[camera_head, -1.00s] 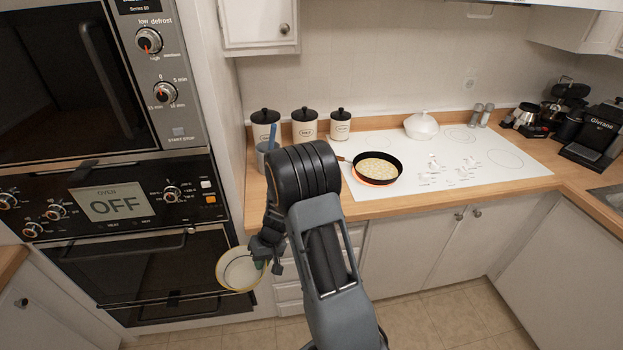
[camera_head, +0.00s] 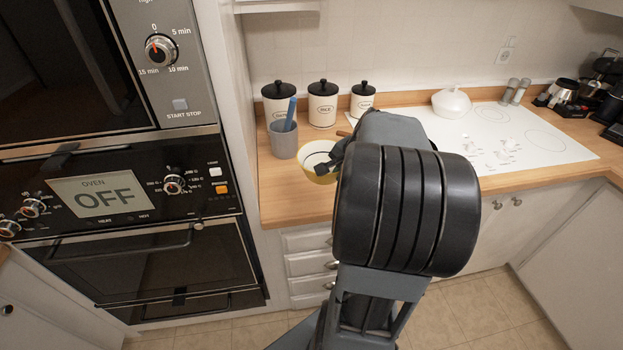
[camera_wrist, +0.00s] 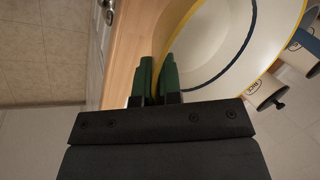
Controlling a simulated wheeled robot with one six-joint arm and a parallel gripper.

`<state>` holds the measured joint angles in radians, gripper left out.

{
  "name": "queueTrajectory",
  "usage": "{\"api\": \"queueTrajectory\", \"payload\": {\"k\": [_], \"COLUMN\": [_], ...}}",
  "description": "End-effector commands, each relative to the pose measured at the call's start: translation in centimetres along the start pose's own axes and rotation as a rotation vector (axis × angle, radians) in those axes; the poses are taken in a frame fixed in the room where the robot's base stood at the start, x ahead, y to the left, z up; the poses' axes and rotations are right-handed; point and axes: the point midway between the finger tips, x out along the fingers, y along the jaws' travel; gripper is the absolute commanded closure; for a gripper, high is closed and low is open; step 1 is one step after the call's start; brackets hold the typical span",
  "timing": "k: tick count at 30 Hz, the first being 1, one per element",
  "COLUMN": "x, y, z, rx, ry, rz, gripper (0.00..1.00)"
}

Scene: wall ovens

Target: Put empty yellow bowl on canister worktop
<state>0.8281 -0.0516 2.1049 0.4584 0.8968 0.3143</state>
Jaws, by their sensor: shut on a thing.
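The yellow bowl (camera_head: 318,174) is at the canister worktop (camera_head: 284,204), in front of the canisters. Its inside is white with a dark ring, and it looks empty. My gripper (camera_head: 328,166) is shut on its near rim. In the wrist view the green fingertips (camera_wrist: 158,77) pinch the rim of the bowl (camera_wrist: 215,50), with wood behind it. I cannot tell whether the bowl touches the worktop or hangs just above it. My arm hides its right side in the head view.
Three white canisters with black lids (camera_head: 322,103) stand behind the bowl. A grey cup with a blue-handled utensil (camera_head: 284,140) is close on its left. The white hob (camera_head: 520,150) with a white lidded pot (camera_head: 451,103) lies to the right. My arm hides the pan.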

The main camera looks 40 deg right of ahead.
Motion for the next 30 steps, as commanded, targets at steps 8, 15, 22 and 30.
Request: {"api": "queueTrajectory", "payload": {"k": [8,15,22,30], "x": [6.1,9.8,11.1,14.0], "y": [-4.1,-5.2,-5.6,-4.6], "z": [-0.1,-0.1,0.0,0.0], "rx": [0.005,0.001,-0.001,0.001], "ry": [-0.004,-0.001,-0.001,-0.001], "rz": [0.004,0.001,0.000,0.001], "gripper": [1.00,1.00,1.00,1.00]}}
